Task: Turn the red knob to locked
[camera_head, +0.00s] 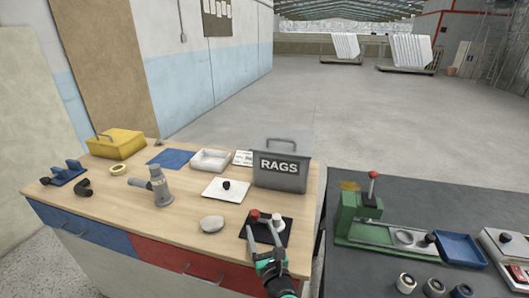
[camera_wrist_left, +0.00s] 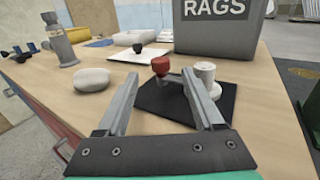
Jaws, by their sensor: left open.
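The red knob (camera_head: 255,214) stands on a black plate (camera_head: 247,232) near the front right of the wooden workbench. The right finger partly covers the plate. No lock marking is readable. My right gripper is not in view.
A grey RAGS bin (camera_head: 281,172) stands behind the plate. A white plate with a black knob (camera_head: 226,187) and a grey stone-like object (camera_head: 212,224) are to the left. A dark table with a green press (camera_head: 358,213) is at the right, across a gap.

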